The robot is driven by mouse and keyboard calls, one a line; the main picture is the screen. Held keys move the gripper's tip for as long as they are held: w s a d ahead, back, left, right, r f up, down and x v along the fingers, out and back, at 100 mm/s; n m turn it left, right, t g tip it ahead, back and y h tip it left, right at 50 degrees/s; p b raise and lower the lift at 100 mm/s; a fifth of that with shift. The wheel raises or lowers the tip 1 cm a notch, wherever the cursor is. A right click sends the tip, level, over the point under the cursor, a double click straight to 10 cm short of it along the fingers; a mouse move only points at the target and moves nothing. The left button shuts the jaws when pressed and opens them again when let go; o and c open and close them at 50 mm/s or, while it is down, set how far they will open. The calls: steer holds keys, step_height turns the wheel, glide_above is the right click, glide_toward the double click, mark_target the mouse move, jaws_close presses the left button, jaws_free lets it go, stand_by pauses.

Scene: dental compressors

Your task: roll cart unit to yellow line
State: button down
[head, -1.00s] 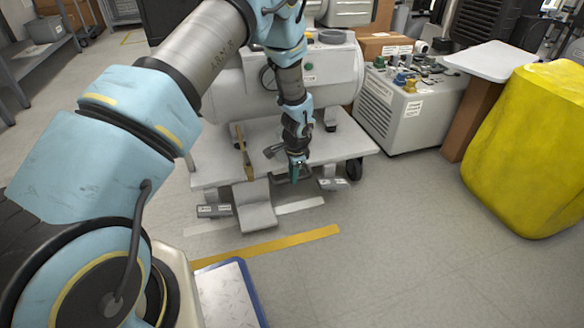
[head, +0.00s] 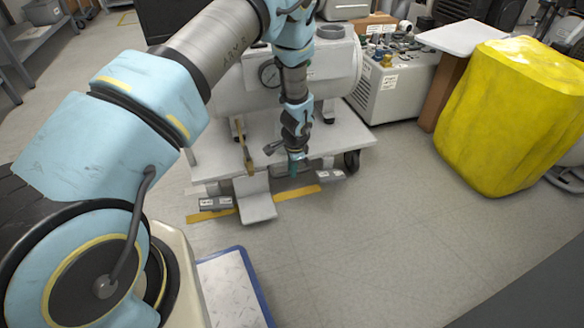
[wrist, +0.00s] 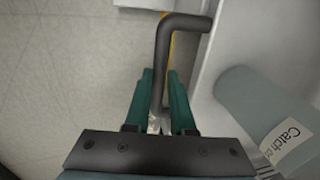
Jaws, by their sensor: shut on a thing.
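The cart unit is a white platform (head: 345,138) on wheels, carrying a white tank (head: 335,72) with a gauge. My gripper (head: 296,166) is at the platform's front edge. In the wrist view its green fingers (wrist: 160,108) are shut on a dark bent handle (wrist: 180,22). The yellow line (head: 297,193) lies on the floor under the cart's front edge. A grey pedal plate (head: 257,205) at the front overlaps the line and hides its middle. Its left end (head: 208,216) shows beside a small labelled grey foot (head: 215,203).
A grey labelled machine (head: 398,95) stands right of the cart. A yellow-wrapped bulky object (head: 510,120) stands farther right. A blue-edged plate (head: 232,285) lies close in front. A grey cylinder with a "Catch" label (wrist: 260,105) is beside my gripper. Floor at the front right is clear.

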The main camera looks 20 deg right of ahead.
steer(key=shift+s+f, duration=0.15)
steer(key=shift+s, duration=0.3)
steer(key=c, duration=1.2)
jaws_free()
steer(key=o, duration=0.4)
steer(key=shift+o, duration=0.2)
steer(key=shift+w, duration=0.15)
steer(key=shift+r, duration=0.2)
step_height(320, 180, up, 10)
steer(key=s+p, duration=0.2)
steer(key=p, duration=0.1)
steer(key=shift+r+p, duration=0.2)
steer(key=shift+p, duration=0.15)
steer(key=shift+a, duration=0.1)
